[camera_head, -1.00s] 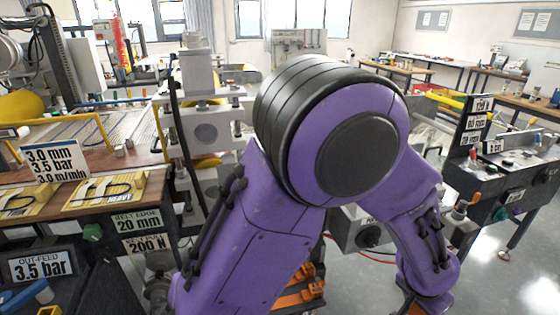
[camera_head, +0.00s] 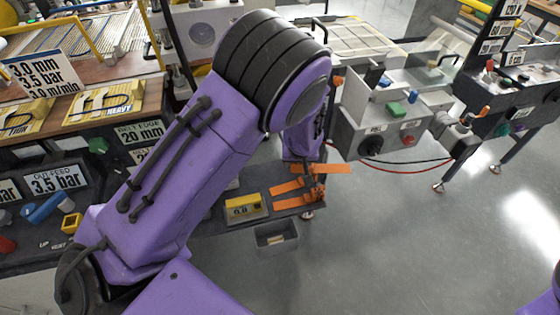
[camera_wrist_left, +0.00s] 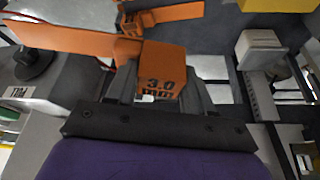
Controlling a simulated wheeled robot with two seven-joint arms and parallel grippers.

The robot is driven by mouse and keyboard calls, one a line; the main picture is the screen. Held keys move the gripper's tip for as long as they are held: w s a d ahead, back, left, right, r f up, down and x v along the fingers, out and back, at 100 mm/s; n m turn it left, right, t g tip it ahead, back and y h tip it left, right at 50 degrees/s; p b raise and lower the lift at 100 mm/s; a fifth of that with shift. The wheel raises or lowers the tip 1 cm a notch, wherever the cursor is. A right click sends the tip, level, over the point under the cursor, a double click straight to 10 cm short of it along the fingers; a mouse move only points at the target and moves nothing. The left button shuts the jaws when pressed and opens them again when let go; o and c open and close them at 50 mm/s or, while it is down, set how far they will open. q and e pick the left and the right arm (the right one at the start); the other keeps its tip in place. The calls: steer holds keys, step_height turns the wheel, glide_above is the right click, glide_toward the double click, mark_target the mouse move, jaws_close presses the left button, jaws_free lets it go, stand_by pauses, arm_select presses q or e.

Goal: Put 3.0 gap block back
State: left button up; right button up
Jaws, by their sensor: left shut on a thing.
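The orange 3.0 gap block (camera_wrist_left: 161,68), marked "3.0 mm", is between the fingers of my left gripper (camera_wrist_left: 160,92) in the left wrist view. The gripper is shut on it. A flat orange strip (camera_wrist_left: 60,38) reaches left from beside the block, and another orange piece (camera_wrist_left: 165,15) lies beyond it. In the head view, orange pieces (camera_head: 290,186) show at the right end of the low dark shelf, below my left forearm. My right gripper is out of view.
A yellow gauge box (camera_head: 246,208) stands on the shelf left of the orange pieces. A small grey bin (camera_head: 276,238) is in front. A grey control box (camera_head: 385,135) with cables is to the right. The floor (camera_head: 400,250) at lower right is clear.

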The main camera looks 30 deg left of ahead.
arm_select(q)
steer(key=w+a+f+n+b, duration=0.1)
steer(key=a+f+b, duration=0.3)
steer(key=a+f, duration=0.1)
steer(key=w+a+f+n+b, duration=0.1)
steer(key=w+a+f+b, duration=0.1)
steer(key=a+f+b, duration=0.2)
steer(key=w+a+f+n+y+b, duration=0.1)
steer(key=w+a+f+b, duration=0.1)
steer(key=a+f+b, duration=0.2)
steer(key=shift+w+a+f+g, duration=0.2)
steer(key=shift+a+f, duration=0.25)
steer(key=shift+f, duration=0.25)
steer(key=shift+w+a+f+g, duration=0.1)
steer(key=shift+a+f+g, duration=0.1)
steer(key=shift+a+f, duration=0.45)
steer(key=shift+f, duration=0.3)
steer(key=f+b, duration=0.2)
steer(key=b, duration=0.1)
steer(key=f+b, duration=0.1)
steer(key=shift+a+f, duration=0.25)
steer(key=shift+f, duration=0.05)
steer(key=shift+r, duration=0.2)
steer(key=shift+s+f, duration=0.1)
steer(key=o, duration=1.1)
